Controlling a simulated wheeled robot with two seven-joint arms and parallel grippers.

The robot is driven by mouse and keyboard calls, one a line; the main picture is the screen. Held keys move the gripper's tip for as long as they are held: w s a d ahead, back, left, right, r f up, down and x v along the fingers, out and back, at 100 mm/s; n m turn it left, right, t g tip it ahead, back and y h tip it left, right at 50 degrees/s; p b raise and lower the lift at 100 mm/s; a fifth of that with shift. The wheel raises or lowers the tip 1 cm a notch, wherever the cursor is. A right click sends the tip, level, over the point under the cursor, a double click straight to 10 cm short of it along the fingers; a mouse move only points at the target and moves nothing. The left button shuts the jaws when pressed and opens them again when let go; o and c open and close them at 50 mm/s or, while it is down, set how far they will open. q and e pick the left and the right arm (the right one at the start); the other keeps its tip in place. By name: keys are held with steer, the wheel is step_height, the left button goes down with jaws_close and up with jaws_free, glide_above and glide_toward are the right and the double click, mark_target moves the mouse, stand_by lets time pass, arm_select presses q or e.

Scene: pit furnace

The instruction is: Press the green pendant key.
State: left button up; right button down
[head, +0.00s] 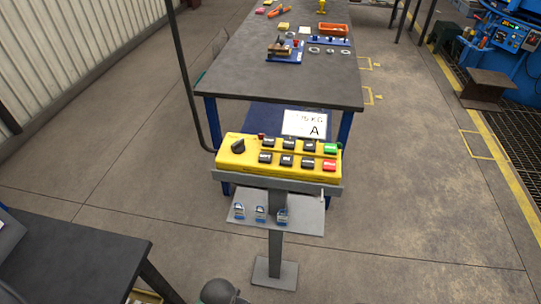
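The green key (331,148) is at the right end of the upper row on a yellow pendant box (227,163). A red key (329,165) sits just below it. Several dark keys fill the rest of the two rows, and a black rotary knob (237,146) is at the left end. The pendant rests on a grey stand (276,245) in the middle of the view. Nothing covers the green key. Neither of my grippers shows in the head view. A dark grey rounded part at the bottom edge may be mine; I cannot tell.
A white card (304,124) marked A stands behind the pendant. A dark workbench (240,75) with tools is behind. A dark table (80,262) is at lower left.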

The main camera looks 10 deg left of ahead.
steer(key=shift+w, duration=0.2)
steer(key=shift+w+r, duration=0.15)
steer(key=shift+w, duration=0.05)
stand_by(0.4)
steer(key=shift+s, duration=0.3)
